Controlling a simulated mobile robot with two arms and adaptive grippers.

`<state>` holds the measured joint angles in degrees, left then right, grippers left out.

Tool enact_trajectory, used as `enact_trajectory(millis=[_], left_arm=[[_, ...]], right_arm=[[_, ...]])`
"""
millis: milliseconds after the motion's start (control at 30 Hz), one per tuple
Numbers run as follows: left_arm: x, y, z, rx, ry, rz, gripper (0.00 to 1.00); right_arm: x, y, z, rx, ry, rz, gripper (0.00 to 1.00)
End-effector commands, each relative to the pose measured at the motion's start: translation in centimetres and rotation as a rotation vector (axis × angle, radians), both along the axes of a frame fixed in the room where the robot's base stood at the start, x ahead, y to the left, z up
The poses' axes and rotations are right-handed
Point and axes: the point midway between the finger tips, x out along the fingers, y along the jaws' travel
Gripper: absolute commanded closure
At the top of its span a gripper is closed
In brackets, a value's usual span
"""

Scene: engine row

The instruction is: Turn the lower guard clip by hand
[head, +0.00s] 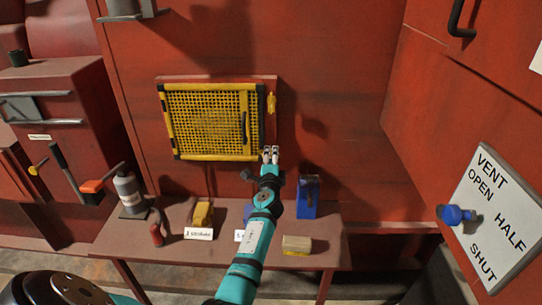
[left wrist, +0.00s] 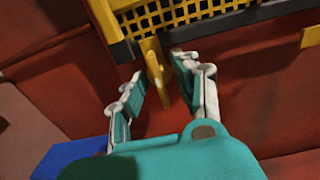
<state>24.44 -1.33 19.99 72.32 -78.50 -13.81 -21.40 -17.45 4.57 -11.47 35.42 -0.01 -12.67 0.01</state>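The yellow mesh guard (head: 210,120) with a black handle is closed against the red wall. One yellow clip (head: 271,103) shows upright at its right edge. The lower guard clip (left wrist: 154,62) is a yellow tab below the mesh in the left wrist view, standing between my left gripper's fingers. In the head view my gripper hides that clip. My left gripper (head: 270,154) is at the guard's lower right corner; its fingers (left wrist: 158,75) are apart on both sides of the clip, with gaps visible. My right gripper is not in view.
A table (head: 118,242) below the guard holds a blue box (head: 308,197), a yellow item (head: 202,212), a pale block (head: 297,245), a red cylinder (head: 157,235) and a grey bottle (head: 128,190). A vent plate (head: 498,235) with a blue knob (head: 456,214) is at right.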

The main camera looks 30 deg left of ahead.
Motion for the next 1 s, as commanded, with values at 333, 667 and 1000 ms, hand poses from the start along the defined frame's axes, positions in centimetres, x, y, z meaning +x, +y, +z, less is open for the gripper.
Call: enact_trajectory(millis=[333, 667, 1000], left_arm=[[0.0, 0.0, 0.0, 0.000, 0.000, 0.000, 1.00], [0.0, 0.0, -0.1, -0.040, -0.025, 0.001, 1.00], [0.0, 0.0, -0.2, -0.240, -0.151, 0.000, 1.00]], right_arm=[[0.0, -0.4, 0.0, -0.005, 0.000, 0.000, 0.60], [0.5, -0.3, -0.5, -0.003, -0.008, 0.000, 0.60], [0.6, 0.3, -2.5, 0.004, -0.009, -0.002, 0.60]])
